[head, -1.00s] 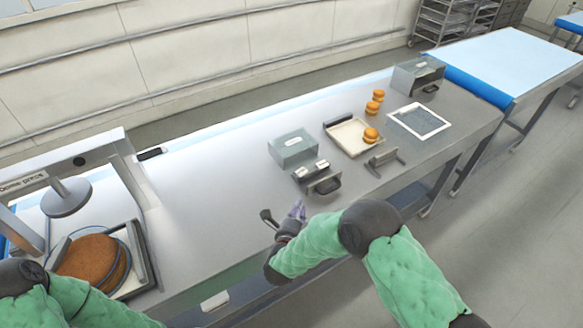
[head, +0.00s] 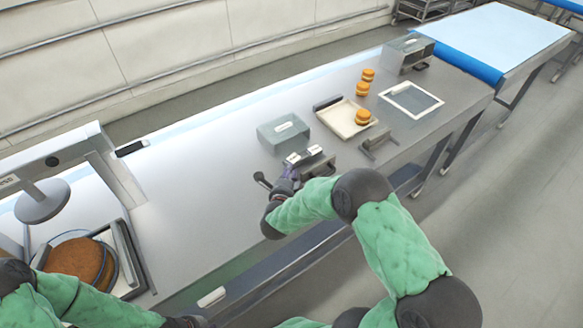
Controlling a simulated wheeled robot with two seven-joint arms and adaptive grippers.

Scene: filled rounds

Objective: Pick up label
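Small white labels (head: 315,150) sit on top of a grey dispenser (head: 322,164) with a dark front part, near the front edge of the steel table. My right gripper (head: 276,178) is just left of the dispenser, close to the nearer label. Its fingers are spread, one dark and one purplish, with nothing seen between them. The purplish finger overlaps the dispenser's left end; I cannot tell whether it touches. My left arm's green sleeve shows at the bottom left, but its gripper fingers are out of the picture.
A grey-green box (head: 283,134) stands behind the dispenser. A cream tray (head: 338,122) holds an orange filled round (head: 362,117), with more rounds behind. A round brown cake (head: 76,259) sits at the left. The middle left table is clear.

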